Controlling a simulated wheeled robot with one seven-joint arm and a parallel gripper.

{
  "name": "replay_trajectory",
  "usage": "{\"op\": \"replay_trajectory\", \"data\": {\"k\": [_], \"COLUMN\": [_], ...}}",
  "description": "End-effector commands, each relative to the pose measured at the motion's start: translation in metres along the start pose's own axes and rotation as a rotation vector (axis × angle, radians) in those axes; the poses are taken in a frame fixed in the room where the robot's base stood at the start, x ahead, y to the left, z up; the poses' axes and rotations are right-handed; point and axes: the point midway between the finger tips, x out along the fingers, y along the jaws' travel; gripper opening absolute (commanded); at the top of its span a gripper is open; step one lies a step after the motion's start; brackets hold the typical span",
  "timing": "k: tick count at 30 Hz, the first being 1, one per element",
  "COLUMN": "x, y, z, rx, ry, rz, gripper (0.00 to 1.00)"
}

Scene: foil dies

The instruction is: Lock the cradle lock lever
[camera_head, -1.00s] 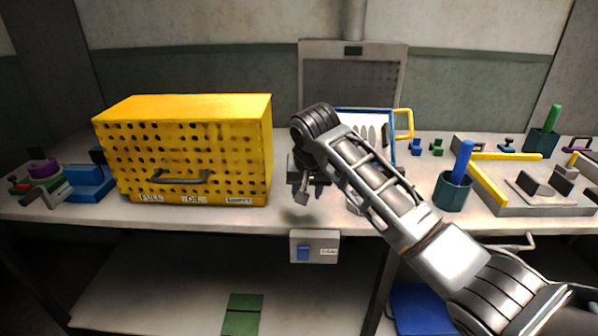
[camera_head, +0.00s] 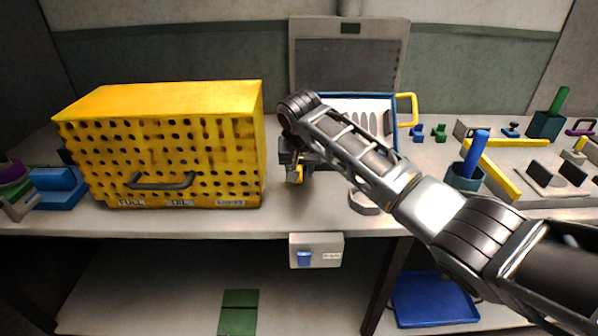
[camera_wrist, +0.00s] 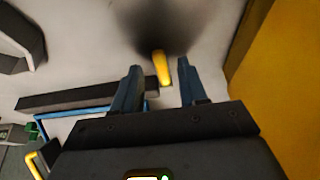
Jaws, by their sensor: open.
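A small yellow lever (camera_wrist: 162,68) shows in the wrist view between the two blue fingers of my gripper (camera_wrist: 160,70). It looks like the cradle lock lever, but I cannot be sure. My gripper is open, with one finger on each side of the lever, and I cannot tell whether either finger touches it. In the head view my gripper (camera_head: 295,172) hangs over the table just right of the yellow box, with a bit of yellow showing there. My arm hides much of that area, and a dark shadow lies beyond the lever in the wrist view.
A perforated yellow box (camera_head: 165,145) stands close left of my gripper; its side (camera_wrist: 288,90) fills the wrist view's right. A blue-edged rack (camera_head: 397,128) with a yellow handle (camera_head: 414,110) stands behind my arm. A teal cup (camera_head: 464,177) stands at right.

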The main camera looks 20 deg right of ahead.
Motion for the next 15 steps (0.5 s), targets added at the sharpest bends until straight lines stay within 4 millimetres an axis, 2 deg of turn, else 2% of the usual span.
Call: {"op": "replay_trajectory", "data": {"k": [6,15], "x": [0.016,0.018], "y": [0.000,0.000], "z": [0.000,0.000], "rx": [-0.001,0.000], "ry": [0.000,0.000], "rz": [0.000,0.000], "gripper": [0.43,0.41]}}
